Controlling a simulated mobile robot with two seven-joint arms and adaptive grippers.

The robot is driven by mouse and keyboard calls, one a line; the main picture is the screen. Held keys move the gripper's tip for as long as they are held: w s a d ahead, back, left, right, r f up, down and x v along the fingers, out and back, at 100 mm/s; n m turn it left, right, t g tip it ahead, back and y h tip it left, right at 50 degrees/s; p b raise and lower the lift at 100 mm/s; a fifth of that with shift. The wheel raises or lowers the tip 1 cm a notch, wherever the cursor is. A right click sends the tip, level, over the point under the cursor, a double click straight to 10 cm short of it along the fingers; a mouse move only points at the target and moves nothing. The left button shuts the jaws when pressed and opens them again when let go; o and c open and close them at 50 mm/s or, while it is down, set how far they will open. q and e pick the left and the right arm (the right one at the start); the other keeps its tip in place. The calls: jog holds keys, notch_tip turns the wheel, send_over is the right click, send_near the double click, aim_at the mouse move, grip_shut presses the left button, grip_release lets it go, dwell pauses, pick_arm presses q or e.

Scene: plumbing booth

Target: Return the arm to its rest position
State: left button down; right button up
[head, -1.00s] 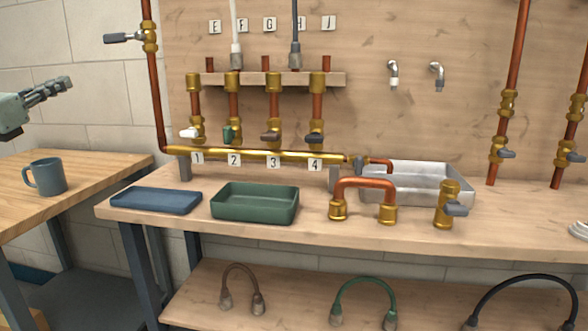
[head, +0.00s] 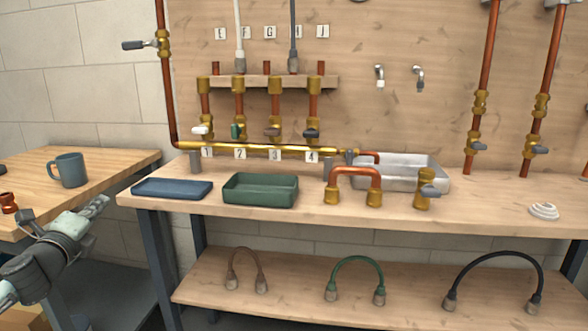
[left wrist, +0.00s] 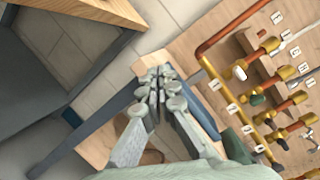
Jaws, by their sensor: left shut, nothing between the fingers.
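My left gripper (head: 92,208) is at the lower left of the head view, in front of the gap between the side table and the workbench. Its fingers are shut with nothing between them. My right gripper is not in view.
A side table (head: 110,160) holds a blue-grey mug (head: 69,170) and a copper-coloured fitting (head: 8,202). The workbench (head: 290,220) carries a blue tray (head: 172,188), a green tray (head: 260,190), a metal basin (head: 430,182) and a valve manifold (head: 260,149). Hoses lie on the lower shelf (head: 300,285).

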pick_arm(q)
jog(key=s+d+f+n+g+y+p, duration=0.15)
jog(key=s+f+n, duration=0.25)
jog(key=f, duration=0.4)
jog(key=s+d+f+n+g, duration=0.3)
jog(key=s+f+n, duration=0.1)
jog(key=f, duration=0.4)
jog(key=s+d+f+n+g, duration=0.2)
jog(key=s+f+n, duration=0.15)
jog(key=f, duration=0.45)
jog(key=s+d+f+n+g+h+p, duration=0.1)
jog(key=s+d+f+n+g, duration=0.3)
jog(key=s, duration=0.8)
jog(key=s+d+f+n+g+h, duration=0.2)
jog(key=s+d+f+n+g, duration=0.2)
jog(key=s+d+f, duration=0.4)
jog(key=s+f+n, duration=0.1)
jog(key=s+f, duration=0.2)
jog(key=s, duration=0.1)
jog(key=shift+d+p, duration=0.25)
jog(key=shift+p, duration=0.1)
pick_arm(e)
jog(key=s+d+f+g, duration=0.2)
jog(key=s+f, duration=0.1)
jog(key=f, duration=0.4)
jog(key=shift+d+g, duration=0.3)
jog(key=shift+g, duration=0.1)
